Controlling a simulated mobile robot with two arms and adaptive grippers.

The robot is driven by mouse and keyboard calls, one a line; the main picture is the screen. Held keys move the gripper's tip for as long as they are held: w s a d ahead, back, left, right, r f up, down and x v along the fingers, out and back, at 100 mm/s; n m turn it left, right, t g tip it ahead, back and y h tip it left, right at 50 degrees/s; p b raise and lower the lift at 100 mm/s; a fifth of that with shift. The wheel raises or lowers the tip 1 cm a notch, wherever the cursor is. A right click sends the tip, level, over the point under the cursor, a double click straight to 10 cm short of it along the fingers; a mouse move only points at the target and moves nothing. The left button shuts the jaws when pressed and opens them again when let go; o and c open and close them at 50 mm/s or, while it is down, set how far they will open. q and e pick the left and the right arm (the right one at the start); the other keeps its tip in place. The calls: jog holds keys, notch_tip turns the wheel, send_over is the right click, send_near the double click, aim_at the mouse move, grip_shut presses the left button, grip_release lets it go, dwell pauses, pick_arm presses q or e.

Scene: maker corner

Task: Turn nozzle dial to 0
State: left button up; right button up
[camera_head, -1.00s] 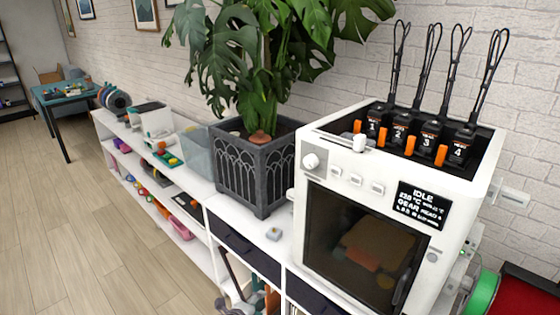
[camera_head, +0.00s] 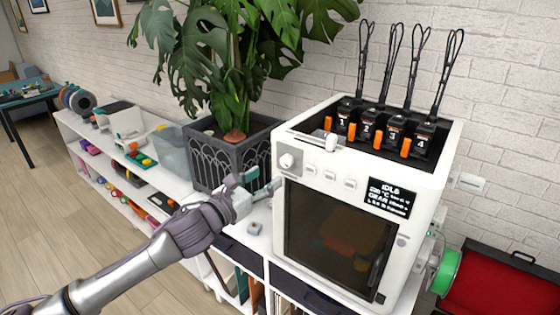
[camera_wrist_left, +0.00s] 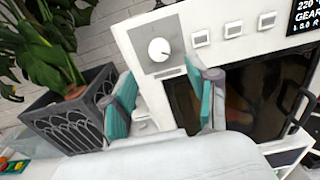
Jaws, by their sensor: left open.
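The nozzle dial (camera_head: 287,161) is a round white knob on a grey plate at the upper left of the white 3D printer's (camera_head: 408,251) front. In the left wrist view the dial (camera_wrist_left: 159,49) sits just beyond and above the fingertips, with a short mark on its face; I cannot read its setting. My left gripper (camera_head: 262,182) is just left of and below the dial in the head view, not touching it as far as I can see. In the left wrist view its teal-padded fingers (camera_wrist_left: 162,88) are spread apart with nothing between them. My right gripper is not in view.
Several small buttons (camera_head: 329,177) and a dark display (camera_head: 389,197) are right of the dial. A plant in a dark grey planter (camera_head: 215,160) stands close left of the printer. A small grey-blue item (camera_head: 255,228) lies on the white shelf. Tool heads with looped cables top the printer.

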aim_at(284, 164)
pick_arm(q)
jog(key=p+x, duration=0.1)
jog(key=x, duration=0.6)
jog(key=shift+w+d+p, duration=0.1)
jog(key=shift+w+p, duration=0.05)
jog(key=shift+p, duration=0.2)
grip_shut()
